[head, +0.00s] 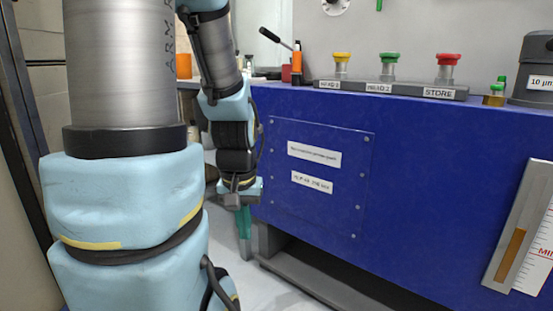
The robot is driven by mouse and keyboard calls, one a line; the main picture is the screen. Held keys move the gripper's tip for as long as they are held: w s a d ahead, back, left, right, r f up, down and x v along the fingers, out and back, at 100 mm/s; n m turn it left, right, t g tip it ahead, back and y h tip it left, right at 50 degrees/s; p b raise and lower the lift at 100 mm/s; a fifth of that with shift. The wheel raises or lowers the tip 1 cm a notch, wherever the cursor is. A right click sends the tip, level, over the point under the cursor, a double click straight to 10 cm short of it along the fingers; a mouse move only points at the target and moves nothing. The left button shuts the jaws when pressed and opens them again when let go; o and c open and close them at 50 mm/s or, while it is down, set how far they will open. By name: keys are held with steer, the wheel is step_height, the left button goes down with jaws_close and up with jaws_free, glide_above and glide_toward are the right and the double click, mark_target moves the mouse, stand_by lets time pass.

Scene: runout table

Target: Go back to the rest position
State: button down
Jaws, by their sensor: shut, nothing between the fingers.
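My arm fills the left half of the head view. My gripper (244,226) hangs at the end of the forearm, pointing down. Its teal fingers are together with nothing visible between them. It is in front of the lower left end of a blue machine cabinet (415,185) and looks close to it, but I cannot tell the exact gap. My forearm hides part of the area behind it.
On the cabinet stands a strip (392,90) with yellow, green and red knobs. A dark canister (533,70) is at far right. A gauge plate (525,240) leans on the cabinet front. Pale floor (262,290) shows below my gripper.

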step_height(320, 180, up, 33)
steer(key=p, duration=3.1)
steer(key=shift+p, duration=0.3)
